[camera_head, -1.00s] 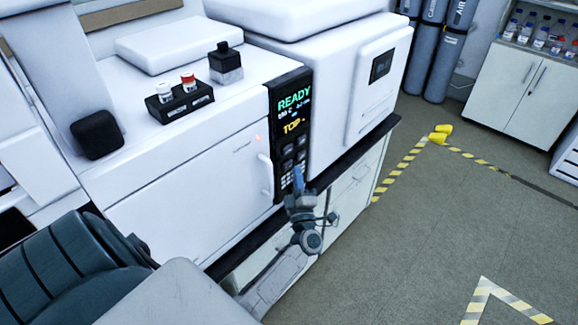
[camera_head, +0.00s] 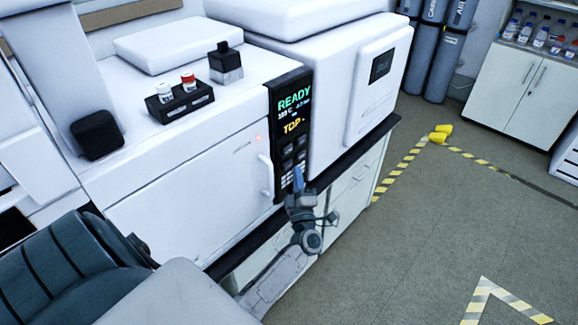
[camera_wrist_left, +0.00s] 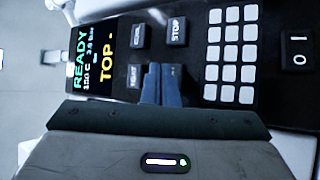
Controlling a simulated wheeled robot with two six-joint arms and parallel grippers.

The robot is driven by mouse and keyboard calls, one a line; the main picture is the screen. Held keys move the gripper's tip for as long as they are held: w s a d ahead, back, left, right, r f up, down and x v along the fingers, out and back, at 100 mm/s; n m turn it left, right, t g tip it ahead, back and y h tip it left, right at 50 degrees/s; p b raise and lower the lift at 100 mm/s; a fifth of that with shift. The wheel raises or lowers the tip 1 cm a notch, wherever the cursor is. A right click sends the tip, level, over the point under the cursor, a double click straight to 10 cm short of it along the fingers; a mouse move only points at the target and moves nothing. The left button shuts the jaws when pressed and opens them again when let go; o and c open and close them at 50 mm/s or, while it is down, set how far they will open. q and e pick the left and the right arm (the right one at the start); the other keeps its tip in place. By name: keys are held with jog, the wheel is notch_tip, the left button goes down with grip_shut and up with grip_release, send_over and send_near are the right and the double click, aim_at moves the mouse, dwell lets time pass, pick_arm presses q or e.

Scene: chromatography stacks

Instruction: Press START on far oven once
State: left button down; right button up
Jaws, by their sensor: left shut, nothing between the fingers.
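The oven is a white unit with a closed front door (camera_head: 190,180). Its dark control panel (camera_head: 290,120) has a screen (camera_wrist_left: 95,60) reading READY in green and TOP in yellow. In the left wrist view the panel appears sideways, with a STOP button (camera_wrist_left: 177,31), a COOL button (camera_wrist_left: 142,36) and a button labelled about "IGHT" (camera_wrist_left: 133,76). My left gripper (camera_head: 298,175) is shut and empty, its blue fingertips (camera_wrist_left: 160,82) in front of the panel. They partly cover a fourth button (camera_wrist_left: 177,74), whose label I cannot read. Contact cannot be told. My right gripper is out of view.
A white keypad (camera_wrist_left: 232,55) and a rocker switch (camera_wrist_left: 299,52) lie beside the buttons. The door handle (camera_head: 265,175) is just left of the panel. A black vial rack (camera_head: 180,103) stands on top. Open floor (camera_head: 430,240) lies to the right.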

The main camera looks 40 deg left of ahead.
pick_arm(q)
jog(key=shift+a, duration=0.1)
dwell(0.7)
jog(key=shift+a, duration=0.35)
jog(key=shift+a, duration=0.4)
dwell(0.6)
dwell(0.4)
jog(key=shift+d, duration=0.9)
jog(key=shift+s+d, duration=0.2)
jog(key=shift+d, duration=2.25)
